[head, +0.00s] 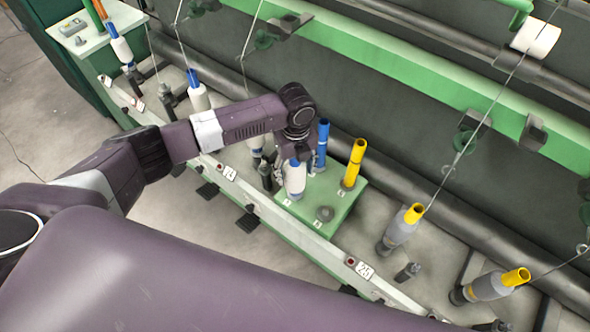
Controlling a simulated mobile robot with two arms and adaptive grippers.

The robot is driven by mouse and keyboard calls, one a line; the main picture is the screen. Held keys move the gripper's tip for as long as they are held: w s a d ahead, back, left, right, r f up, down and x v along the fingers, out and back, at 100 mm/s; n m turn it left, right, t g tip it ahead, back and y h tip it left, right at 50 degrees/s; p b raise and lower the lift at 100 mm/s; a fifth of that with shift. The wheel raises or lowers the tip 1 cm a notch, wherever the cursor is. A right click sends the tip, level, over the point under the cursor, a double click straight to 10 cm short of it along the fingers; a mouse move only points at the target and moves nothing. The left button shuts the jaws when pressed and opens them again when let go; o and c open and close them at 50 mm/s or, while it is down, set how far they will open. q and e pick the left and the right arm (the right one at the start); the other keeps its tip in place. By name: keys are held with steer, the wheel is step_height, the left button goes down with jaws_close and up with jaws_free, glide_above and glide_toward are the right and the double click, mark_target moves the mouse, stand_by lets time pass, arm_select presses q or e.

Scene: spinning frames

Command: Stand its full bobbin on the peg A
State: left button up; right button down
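A white full bobbin with a blue top (296,180) is upright at the left corner of a green peg board (305,208). My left gripper (297,160) points down right at its top; its fingers are mostly hidden, so I cannot tell whether it grips the bobbin. A blue tube (321,143) and a yellow tube (354,164) stand on the back of the board. A bare grey peg (324,213) is at its front. Small white labels are on the board, but their letters are too small to read, so I cannot tell which peg is A. My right gripper is not in view.
White bobbins with blue tops (198,93) stand along the machine rail at left. Grey bobbins with yellow tops (401,229) lean at right, with threads running up. A green rail (430,75) crosses behind. A numbered front rail (363,270) runs before the board.

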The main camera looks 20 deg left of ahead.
arm_select(q)
steer(key=shift+o, duration=0.4)
step_height(320, 180, up, 12)
stand_by(0.3)
steer(key=shift+d+f, duration=0.1)
stand_by(1.3)
